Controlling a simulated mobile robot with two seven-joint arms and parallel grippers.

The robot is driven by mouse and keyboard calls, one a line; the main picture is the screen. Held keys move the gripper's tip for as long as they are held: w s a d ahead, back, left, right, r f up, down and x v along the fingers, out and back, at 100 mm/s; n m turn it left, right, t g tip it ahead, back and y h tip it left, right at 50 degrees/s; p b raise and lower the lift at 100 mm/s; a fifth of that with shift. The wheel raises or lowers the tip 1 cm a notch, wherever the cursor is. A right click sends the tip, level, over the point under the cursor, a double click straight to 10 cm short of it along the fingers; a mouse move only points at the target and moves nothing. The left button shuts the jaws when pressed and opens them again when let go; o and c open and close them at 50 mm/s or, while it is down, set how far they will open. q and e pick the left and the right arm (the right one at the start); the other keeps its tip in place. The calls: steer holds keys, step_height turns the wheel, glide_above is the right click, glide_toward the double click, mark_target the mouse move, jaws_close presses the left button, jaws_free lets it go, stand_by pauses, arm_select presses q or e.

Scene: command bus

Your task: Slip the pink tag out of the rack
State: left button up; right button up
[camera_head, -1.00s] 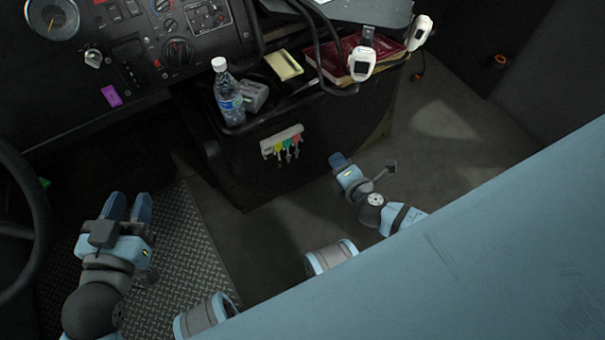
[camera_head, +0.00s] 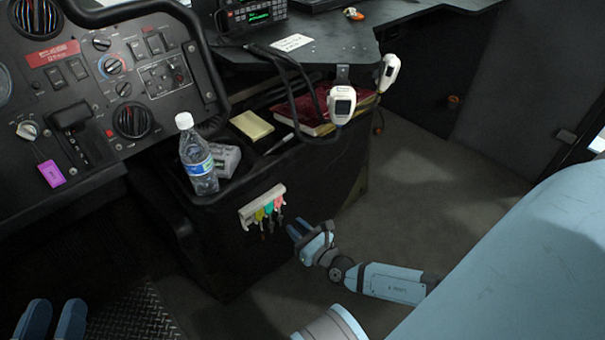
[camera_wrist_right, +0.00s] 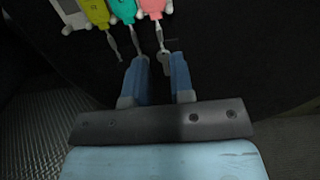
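The key rack (camera_head: 250,212), a pale bar on the dark console side, holds a yellow tag (camera_head: 260,214), a teal tag (camera_head: 268,208) and a pink tag (camera_head: 278,202) at its right end. Keys hang below the tags. In the right wrist view, the pink tag (camera_wrist_right: 152,8) is at the top edge, partly cut off. My right gripper (camera_head: 292,229) is just below and right of the pink tag. In the wrist view its fingers (camera_wrist_right: 160,58) are apart, with the pink tag's key showing between the fingertips, not gripped. My left gripper (camera_head: 54,303) is low at the left, open and empty.
A water bottle (camera_head: 197,158) stands on the console tray above the rack. A white handset (camera_head: 341,104) hangs near red books (camera_head: 301,115). A purple tag (camera_head: 51,173) hangs on the dashboard. Open floor (camera_head: 420,200) lies to the right.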

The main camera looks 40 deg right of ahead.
mark_target(280, 212)
steer(key=shift+w+a+r+b, duration=0.15)
steer(key=shift+w+b, duration=0.15)
steer(key=shift+w, duration=1.15)
steer(key=shift+w+a+b, duration=0.1)
steer(key=shift+w+b, duration=0.15)
steer(key=shift+w, duration=1.15)
jaws_close()
